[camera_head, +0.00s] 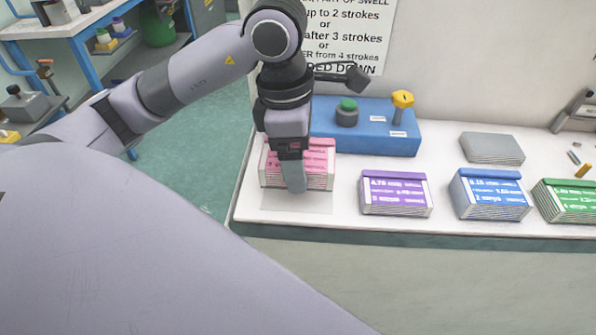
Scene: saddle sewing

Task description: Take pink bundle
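The pink bundle (318,158) lies on the white counter at its left end, a stack of light sheets with a pink label on top. My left gripper (294,180) points down over it, with one grey finger in front of the bundle's near side. The other finger is hidden behind the gripper and the bundle, so I cannot tell whether the gripper is open or shut on it. My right gripper is not in view.
A purple bundle (396,194), a blue bundle (490,195) and a green bundle (568,202) stand in a row to the right. Behind is a blue control box (375,135) with a green button and a yellow knob. A grey block (492,148) lies behind the blue bundle.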

